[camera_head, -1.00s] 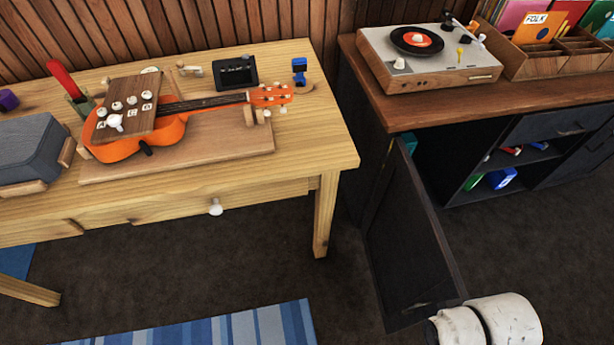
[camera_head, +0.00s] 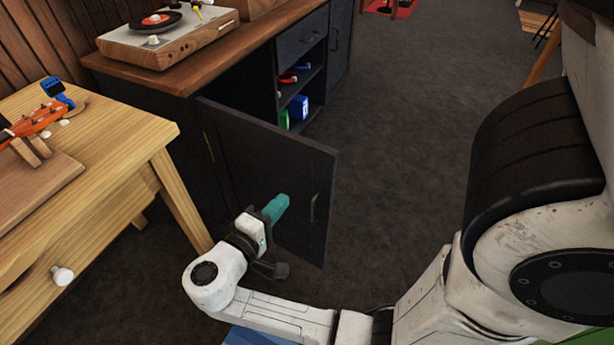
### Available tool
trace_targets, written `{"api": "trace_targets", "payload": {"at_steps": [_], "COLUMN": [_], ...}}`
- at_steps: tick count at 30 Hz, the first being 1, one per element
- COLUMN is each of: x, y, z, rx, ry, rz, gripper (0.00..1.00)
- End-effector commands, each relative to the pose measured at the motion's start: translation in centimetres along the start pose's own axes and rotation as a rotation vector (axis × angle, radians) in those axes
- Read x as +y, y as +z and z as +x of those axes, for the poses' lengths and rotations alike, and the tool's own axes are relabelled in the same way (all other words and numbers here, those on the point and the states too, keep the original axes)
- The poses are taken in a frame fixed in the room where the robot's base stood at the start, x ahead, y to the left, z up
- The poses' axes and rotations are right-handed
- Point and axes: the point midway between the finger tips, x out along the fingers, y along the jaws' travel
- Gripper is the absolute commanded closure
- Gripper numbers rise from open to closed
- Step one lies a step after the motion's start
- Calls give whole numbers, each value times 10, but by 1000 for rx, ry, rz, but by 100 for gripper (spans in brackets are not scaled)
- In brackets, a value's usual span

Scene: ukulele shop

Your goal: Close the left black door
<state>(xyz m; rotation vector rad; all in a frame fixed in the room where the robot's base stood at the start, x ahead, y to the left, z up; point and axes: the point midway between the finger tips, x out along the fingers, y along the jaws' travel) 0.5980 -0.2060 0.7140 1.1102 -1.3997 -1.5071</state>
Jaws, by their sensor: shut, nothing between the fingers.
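The left black door (camera_head: 268,172) of the dark cabinet stands wide open, swung out from the cabinet front toward me. A slim vertical handle (camera_head: 313,208) shows near its free edge. My gripper (camera_head: 276,208), with teal fingers, is in front of the door's face, left of the handle. The fingers look closed together and hold nothing. Whether they touch the door I cannot tell. The lower part of the door is partly hidden behind my wrist.
The cabinet's wooden top (camera_head: 190,72) carries a turntable (camera_head: 168,32). Its open shelves (camera_head: 300,88) hold small coloured items. A light wooden table (camera_head: 92,150) stands close on the left of my arm. Dark carpet (camera_head: 410,120) is clear to the right.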

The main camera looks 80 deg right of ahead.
Motion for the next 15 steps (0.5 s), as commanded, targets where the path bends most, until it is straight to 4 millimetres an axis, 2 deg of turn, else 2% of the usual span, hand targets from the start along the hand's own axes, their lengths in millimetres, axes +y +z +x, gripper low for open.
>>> {"api": "trace_targets", "payload": {"at_steps": [4, 7, 11, 15], "x": [3, 6, 7, 10], "y": [-6, -6, -6, -5], "z": [-4, 2, 21, 48], "rx": [-1, -3, -4, -6], "ry": [80, 91, 90, 89], "rz": [9, 10, 10, 11], "gripper": [100, 100, 100, 100]}}
